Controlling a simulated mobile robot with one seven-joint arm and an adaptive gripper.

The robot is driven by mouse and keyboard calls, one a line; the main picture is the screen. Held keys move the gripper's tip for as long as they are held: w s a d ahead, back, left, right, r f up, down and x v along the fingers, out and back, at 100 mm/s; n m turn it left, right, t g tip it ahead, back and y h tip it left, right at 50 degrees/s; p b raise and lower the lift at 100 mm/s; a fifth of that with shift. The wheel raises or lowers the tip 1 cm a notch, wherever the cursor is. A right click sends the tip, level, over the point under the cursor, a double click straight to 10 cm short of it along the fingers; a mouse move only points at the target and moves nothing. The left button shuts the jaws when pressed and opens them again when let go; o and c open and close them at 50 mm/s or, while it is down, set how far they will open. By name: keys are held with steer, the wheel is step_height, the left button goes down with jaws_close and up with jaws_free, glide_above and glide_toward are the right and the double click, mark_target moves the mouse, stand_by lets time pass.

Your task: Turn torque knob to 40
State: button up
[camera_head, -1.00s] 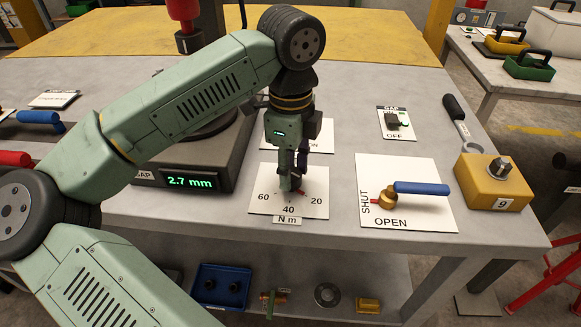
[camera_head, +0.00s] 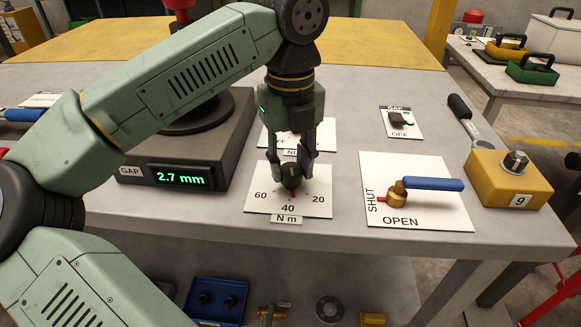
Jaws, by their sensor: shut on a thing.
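The black torque knob (camera_head: 291,177) sits on a white dial plate (camera_head: 260,208) marked 60, 40 and 20, with N m on a tag at the front edge. Its red pointer (camera_head: 292,194) points toward the front, close to the 40 mark (camera_head: 288,208). My gripper (camera_head: 291,170) points down over the plate and is shut on the knob, one finger on its left and one on its right. The fingers hide part of the knob's sides.
To the right is a plate with a blue valve lever (camera_head: 435,184) and a yellow block (camera_head: 510,178). To the left is a gauge reading 2.7 mm (camera_head: 180,177). Behind my gripper is another white plate, partly hidden. A small switch plate (camera_head: 400,122) stands farther back.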

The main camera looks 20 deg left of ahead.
mark_target(291, 168)
steer(key=shift+m+b, duration=0.3)
steer(key=shift+m, duration=0.8)
steer(key=o, duration=1.1)
steer(key=shift+o, duration=0.2)
step_height(291, 168, up, 8)
steer(key=shift+f, duration=0.25)
